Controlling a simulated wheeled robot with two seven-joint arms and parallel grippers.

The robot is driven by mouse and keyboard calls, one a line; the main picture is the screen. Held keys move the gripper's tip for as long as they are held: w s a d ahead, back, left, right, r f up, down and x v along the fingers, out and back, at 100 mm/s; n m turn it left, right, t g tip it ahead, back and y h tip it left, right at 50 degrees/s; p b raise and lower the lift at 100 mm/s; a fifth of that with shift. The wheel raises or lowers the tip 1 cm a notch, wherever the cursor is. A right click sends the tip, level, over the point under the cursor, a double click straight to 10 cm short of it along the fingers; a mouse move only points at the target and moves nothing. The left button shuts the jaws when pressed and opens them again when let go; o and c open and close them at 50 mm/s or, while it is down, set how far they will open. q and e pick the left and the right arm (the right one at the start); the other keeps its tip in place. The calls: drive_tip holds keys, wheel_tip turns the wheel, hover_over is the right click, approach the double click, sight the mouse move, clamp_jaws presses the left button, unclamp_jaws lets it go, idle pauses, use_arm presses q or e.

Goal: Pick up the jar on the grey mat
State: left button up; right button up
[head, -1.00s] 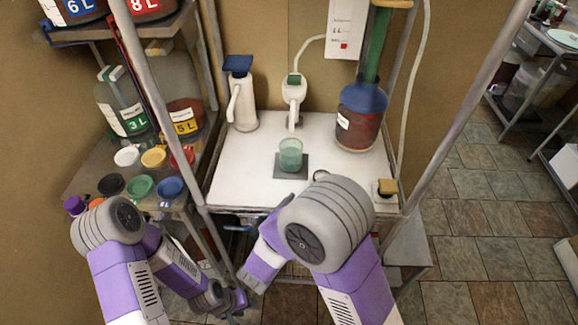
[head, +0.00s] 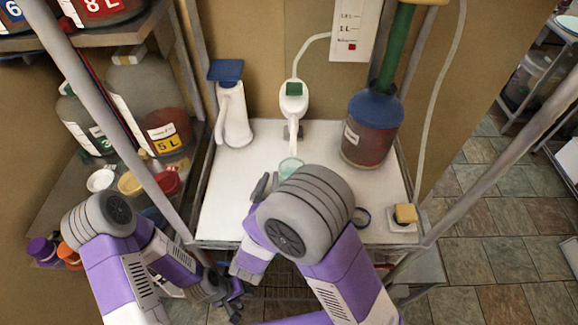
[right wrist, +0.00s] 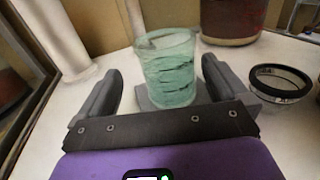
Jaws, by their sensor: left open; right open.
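The jar (head: 291,165) is a pale green see-through glass on the white table, mostly hidden by my right arm in the head view. In the right wrist view the jar (right wrist: 168,68) stands upright on the grey mat (right wrist: 143,101), which shows only at its edges. My right gripper (right wrist: 158,82) is open, with one finger to each side of the jar and visible gaps between; I cannot tell how deep the jar is between them. My left gripper (head: 232,300) is open and empty, low in front of the table and away from the jar.
A white jug with a blue lid (head: 234,112), a white tap (head: 293,105) and a blue-topped dark red vessel (head: 371,132) stand behind the jar. A clear dark-rimmed dish (right wrist: 281,82) sits to its right. A rack with bottles (head: 165,125) is on the left.

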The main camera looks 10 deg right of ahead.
sight(296, 165)
drive_tip(key=shift+w+d+r, duration=0.15)
drive_tip(key=shift+w+d, duration=0.25)
drive_tip(key=shift+d, duration=0.2)
drive_tip(key=x, duration=0.5)
drive_tip(key=shift+d+b, duration=0.1)
drive_tip(key=shift+b, duration=0.25)
drive_tip(key=shift+c, duration=0.5)
drive_tip(key=c, duration=1.3)
